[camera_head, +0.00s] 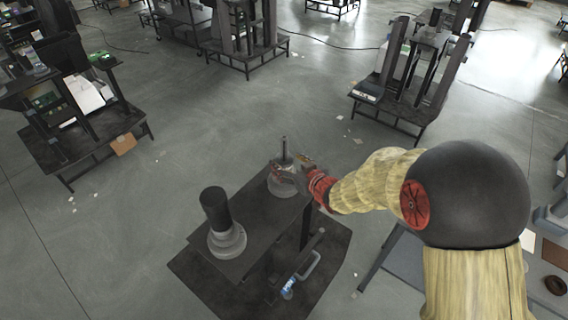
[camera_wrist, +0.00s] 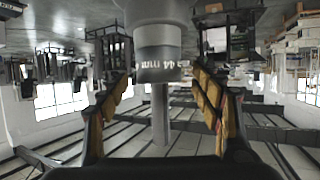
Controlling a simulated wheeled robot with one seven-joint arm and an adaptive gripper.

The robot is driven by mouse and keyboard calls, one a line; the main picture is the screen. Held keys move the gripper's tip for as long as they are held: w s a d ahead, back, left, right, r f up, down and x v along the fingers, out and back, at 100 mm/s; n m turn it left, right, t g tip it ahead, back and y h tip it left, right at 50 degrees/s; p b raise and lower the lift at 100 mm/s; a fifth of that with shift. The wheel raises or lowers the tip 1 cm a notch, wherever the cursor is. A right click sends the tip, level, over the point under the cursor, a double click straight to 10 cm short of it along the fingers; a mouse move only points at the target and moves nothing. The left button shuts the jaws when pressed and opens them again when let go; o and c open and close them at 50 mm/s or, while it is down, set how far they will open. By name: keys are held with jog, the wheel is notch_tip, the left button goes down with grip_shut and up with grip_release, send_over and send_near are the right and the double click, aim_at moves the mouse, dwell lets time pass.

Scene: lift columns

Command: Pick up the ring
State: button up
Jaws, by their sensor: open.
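In the head view, a pale grey ring (camera_head: 281,189) sits around the foot of a thin upright rod (camera_head: 285,150) on the dark column top (camera_head: 258,212). My gripper (camera_head: 288,174) is at this rod, partly covering the ring. In the upside-down wrist view, the grey stepped piece with printed lettering (camera_wrist: 158,52) is around the rod (camera_wrist: 160,115). My gripper (camera_wrist: 162,84) is open there, with one padded finger on each side and visible gaps. I cannot tell whether the lettered part and the wider flange are one piece.
A thick black post (camera_head: 215,206) with a pale stepped ring (camera_head: 227,240) at its foot stands on the left of the same top. A blue-labelled item (camera_head: 288,289) is low beside the column.

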aim_at(287, 161)
jog(key=x, duration=0.3)
jog(key=shift+w+f, duration=0.15)
jog(key=shift+f, duration=0.05)
jog(key=shift+c, duration=1.3)
jog(key=c, duration=1.1)
jog(key=shift+c, duration=0.6)
jog(key=shift+r, duration=0.15)
notch_tip(287, 161, up, 18)
jog(key=p, duration=0.5)
